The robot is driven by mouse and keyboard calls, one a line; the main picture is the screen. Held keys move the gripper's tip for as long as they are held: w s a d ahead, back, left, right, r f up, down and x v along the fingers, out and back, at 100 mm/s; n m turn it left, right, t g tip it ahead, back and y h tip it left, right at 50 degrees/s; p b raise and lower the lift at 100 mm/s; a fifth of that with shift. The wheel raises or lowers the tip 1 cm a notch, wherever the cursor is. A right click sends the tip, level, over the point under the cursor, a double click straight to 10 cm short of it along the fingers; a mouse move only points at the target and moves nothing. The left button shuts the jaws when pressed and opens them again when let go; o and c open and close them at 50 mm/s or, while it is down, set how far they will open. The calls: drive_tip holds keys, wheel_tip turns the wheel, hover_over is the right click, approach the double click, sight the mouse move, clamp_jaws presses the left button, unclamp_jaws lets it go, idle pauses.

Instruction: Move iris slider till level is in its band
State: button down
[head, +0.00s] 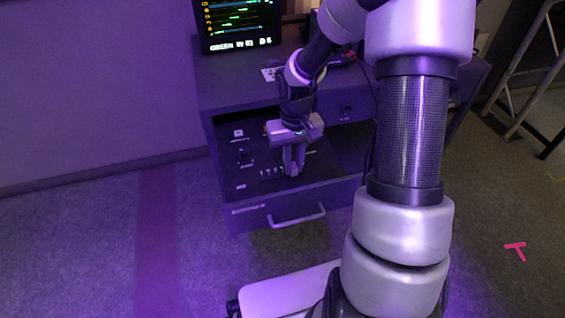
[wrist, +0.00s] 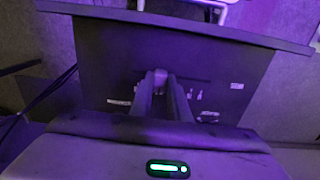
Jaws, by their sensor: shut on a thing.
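My gripper (head: 293,170) points down at the dark control panel (head: 250,190) in the pulled-out drawer. Its fingers are shut on a small pale slider knob at the panel's front part. In the wrist view the knob (wrist: 160,76) shows between the fingertips (wrist: 161,84). The label by this knob is too small to read, so I cannot tell from lettering that it is the iris slider. A monitor (head: 238,22) at the top left shows several rows of green and yellow bars with a text line below. The level and its band are too small to tell apart.
Several small pale marks or knobs (head: 268,172) lie left of my gripper on the panel. The drawer front has a light handle (head: 298,216). The dark desk (head: 235,90) stands behind. Floor to the left is clear; a metal frame (head: 525,85) stands at the right.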

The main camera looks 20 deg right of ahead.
drive_tip(key=shift+a, duration=0.2)
drive_tip(key=c, duration=1.7)
unclamp_jaws()
drive_tip(key=shift+r, duration=0.1)
wheel_tip(320, 180, up, 17)
drive_tip(key=p, duration=0.4)
drive_tip(key=shift+r+p, duration=0.15)
drive_tip(key=shift+p, duration=0.25)
